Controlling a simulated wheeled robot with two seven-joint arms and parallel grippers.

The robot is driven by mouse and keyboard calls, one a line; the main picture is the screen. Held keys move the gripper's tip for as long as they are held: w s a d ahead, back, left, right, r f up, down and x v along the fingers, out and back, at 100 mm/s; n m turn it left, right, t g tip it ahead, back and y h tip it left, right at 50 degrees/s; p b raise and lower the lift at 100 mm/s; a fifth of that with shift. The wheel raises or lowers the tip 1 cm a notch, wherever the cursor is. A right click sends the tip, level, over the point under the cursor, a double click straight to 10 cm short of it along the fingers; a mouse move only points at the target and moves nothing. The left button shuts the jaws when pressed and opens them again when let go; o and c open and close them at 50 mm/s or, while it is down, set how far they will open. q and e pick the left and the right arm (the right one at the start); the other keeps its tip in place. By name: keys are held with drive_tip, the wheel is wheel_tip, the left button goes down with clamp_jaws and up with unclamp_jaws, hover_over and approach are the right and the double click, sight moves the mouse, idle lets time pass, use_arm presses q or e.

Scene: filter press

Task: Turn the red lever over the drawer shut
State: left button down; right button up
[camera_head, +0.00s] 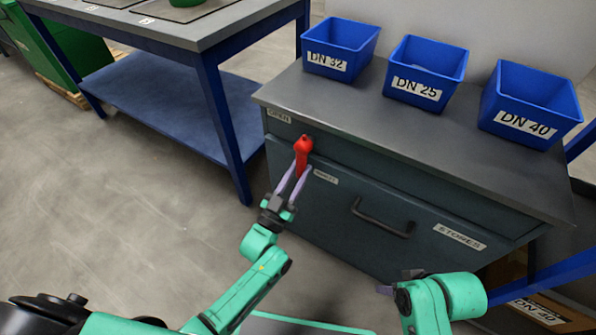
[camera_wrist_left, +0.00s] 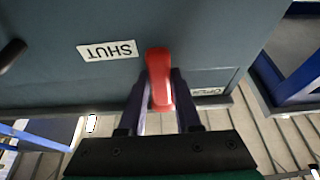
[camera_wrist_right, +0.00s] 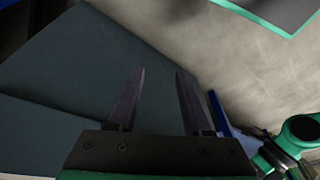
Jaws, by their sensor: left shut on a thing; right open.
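The red lever (camera_head: 303,146) is on the front of the grey cabinet, over the drawer (camera_head: 340,215). In the head view it hangs roughly downward, between the OPEN label (camera_head: 279,116) at its upper left and the SHUT label (camera_head: 326,176) at its lower right. My left gripper (camera_head: 301,170) is shut on the lever. The left wrist view shows the lever (camera_wrist_left: 159,80) between the two fingers, with the SHUT label (camera_wrist_left: 107,50) to its left. My right gripper (camera_wrist_right: 158,75) is open and empty, low in front of the cabinet.
The drawer has a black handle (camera_head: 383,218) and a STORES label (camera_head: 459,237). Blue bins DN 32 (camera_head: 340,45), DN 25 (camera_head: 426,72) and DN 40 (camera_head: 530,103) stand on the cabinet top (camera_head: 400,130). A blue-framed workbench (camera_head: 225,120) is at the left. Floor in front is clear.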

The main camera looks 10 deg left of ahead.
use_arm(q)
drive_tip(key=c, duration=0.6)
unclamp_jaws()
drive_tip(key=shift+f, duration=0.1)
drive_tip(key=v, duration=1.4)
drive_tip(key=shift+s+p, duration=0.3)
drive_tip(key=shift+p, duration=0.05)
use_arm(e)
drive_tip(key=shift+s+d+r+g+h, duration=0.3)
drive_tip(key=shift+s+d+r+g, duration=0.3)
drive_tip(key=shift+s+d+r, duration=0.25)
use_arm(q)
drive_tip(key=shift+f, duration=0.1)
